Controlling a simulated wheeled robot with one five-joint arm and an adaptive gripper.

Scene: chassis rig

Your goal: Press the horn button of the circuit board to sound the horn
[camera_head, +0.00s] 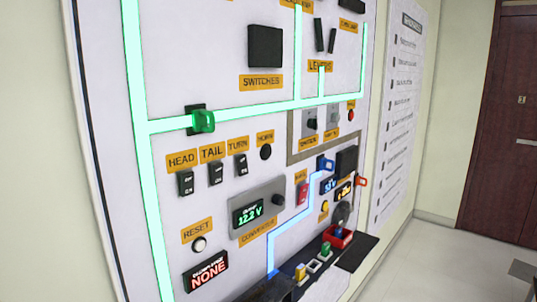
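The circuit board (105,120) is a large white upright panel, seen at a slant across the left and middle of the view. The horn button (265,152) is a small round black button right below an orange HORN label (265,137). It sits right of the TURN switch (242,166) and above the converter box (257,208). Nothing covers the button. I cannot tell from this view whether it is pressed. My gripper is not clearly seen in this view.
Beside the button are the HEAD (186,183) and TAIL (215,173) switches. A RESET button (199,244) is lower left. Small coloured parts (300,272) and a red box (338,236) lie at the board's foot. A dark door (500,120) and bare floor (450,265) are right.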

